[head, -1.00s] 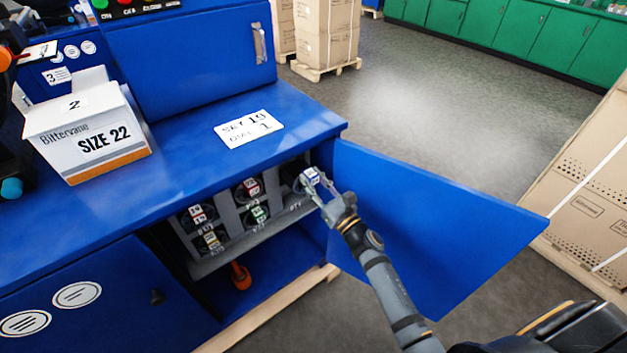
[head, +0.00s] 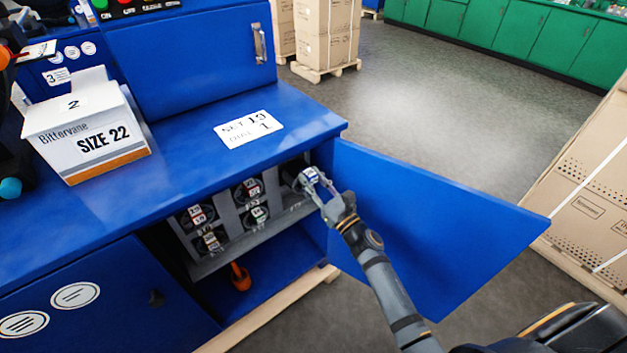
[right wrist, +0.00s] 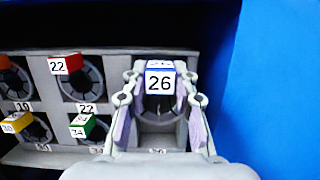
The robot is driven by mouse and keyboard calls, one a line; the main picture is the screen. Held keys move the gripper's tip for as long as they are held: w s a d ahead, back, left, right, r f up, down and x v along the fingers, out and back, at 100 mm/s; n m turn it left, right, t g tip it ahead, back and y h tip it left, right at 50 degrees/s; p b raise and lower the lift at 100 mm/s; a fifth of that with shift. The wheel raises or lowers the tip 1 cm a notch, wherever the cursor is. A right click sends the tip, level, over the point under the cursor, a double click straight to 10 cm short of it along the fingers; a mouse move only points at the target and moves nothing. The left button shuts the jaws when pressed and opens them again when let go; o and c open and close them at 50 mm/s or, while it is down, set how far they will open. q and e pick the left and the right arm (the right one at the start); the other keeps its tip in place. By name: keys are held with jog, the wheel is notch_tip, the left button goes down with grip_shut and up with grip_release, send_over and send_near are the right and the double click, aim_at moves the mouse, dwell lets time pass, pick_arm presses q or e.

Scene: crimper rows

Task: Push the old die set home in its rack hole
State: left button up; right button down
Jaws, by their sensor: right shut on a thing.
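The old die set (head: 310,175) has a white tag with a blue top edge. In the right wrist view its tag (right wrist: 159,83) reads 26. It sits at the right-hand hole of the grey rack (head: 213,262) inside the blue cabinet. My right gripper (head: 317,184) is shut on it, with one finger on each side. In the right wrist view my right gripper (right wrist: 160,108) surrounds the die set and hides most of the hole, so I cannot tell how deep it sits.
Other die sets fill the rack holes to the left, including a red-topped one marked 22 (right wrist: 66,65). The open blue door (head: 430,225) stands right of my arm. The worktop (head: 190,150) overhangs the rack. An orange-handled item (head: 240,277) is below the rack.

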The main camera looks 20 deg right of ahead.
aim_at(299, 166)
jog(key=shift+f+b+x, duration=0.15)
jog(key=shift+b+x, duration=0.1)
jog(key=shift+x, duration=0.75)
jog(key=shift+f+b+x, duration=0.2)
jog(key=shift+b+x, duration=0.1)
jog(key=shift+x, duration=0.75)
jog(key=shift+f+b+x, duration=0.15)
jog(key=shift+b+x, duration=0.1)
jog(key=shift+x, duration=0.75)
jog(key=c, duration=1)
grip_release()
jog(key=shift+w+a, duration=0.1)
jog(key=shift+f, duration=0.4)
jog(key=v, duration=1.2)
jog(key=shift+r, duration=0.3)
